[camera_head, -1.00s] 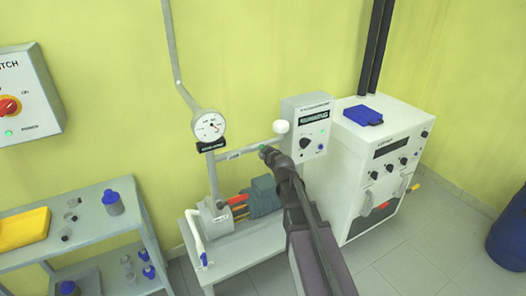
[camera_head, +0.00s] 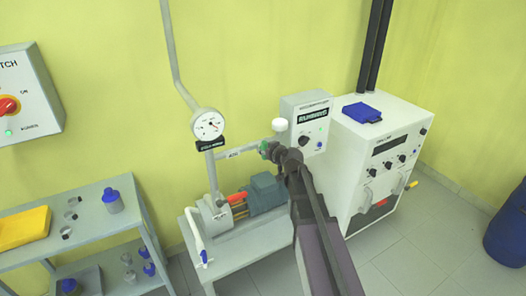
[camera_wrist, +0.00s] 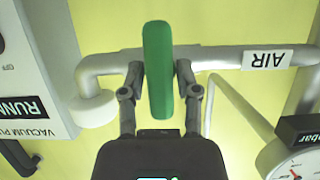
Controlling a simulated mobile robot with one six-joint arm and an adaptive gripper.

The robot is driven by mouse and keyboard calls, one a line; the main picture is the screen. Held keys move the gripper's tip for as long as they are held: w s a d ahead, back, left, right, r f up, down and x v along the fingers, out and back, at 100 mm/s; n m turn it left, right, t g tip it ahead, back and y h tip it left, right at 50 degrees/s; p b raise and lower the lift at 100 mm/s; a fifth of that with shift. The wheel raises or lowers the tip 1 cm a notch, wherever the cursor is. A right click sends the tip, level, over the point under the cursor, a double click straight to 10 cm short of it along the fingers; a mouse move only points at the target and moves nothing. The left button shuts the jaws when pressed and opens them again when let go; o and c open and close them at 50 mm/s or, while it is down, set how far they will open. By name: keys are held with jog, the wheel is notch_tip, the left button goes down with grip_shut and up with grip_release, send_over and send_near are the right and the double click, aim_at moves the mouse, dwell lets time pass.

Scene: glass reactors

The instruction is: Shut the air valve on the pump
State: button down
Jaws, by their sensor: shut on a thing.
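The air valve's green handle (camera_wrist: 158,70) stands between my fingers in the wrist view, long and upright in the picture, across the grey pipe (camera_wrist: 225,59) with the AIR label (camera_wrist: 267,60). My gripper (camera_wrist: 160,82) is shut on this handle, one finger on each side. In the head view the green handle (camera_head: 264,149) shows only as a small patch at my gripper (camera_head: 271,152), which hides most of the valve. The pump (camera_head: 262,193) sits on a low bench below. The pipe ends in a white cap (camera_head: 279,125).
A round gauge (camera_head: 208,124) stands left of the valve. A control box (camera_head: 308,122) is on the wall close to its right, and a white cabinet (camera_head: 365,165) stands further right. A shelf with bottles (camera_head: 113,203) is at the left.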

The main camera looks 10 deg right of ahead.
jog(key=shift+s, duration=0.1)
jog(key=shift+c, duration=2.4)
grip_release()
jog(key=shift+f, duration=0.1)
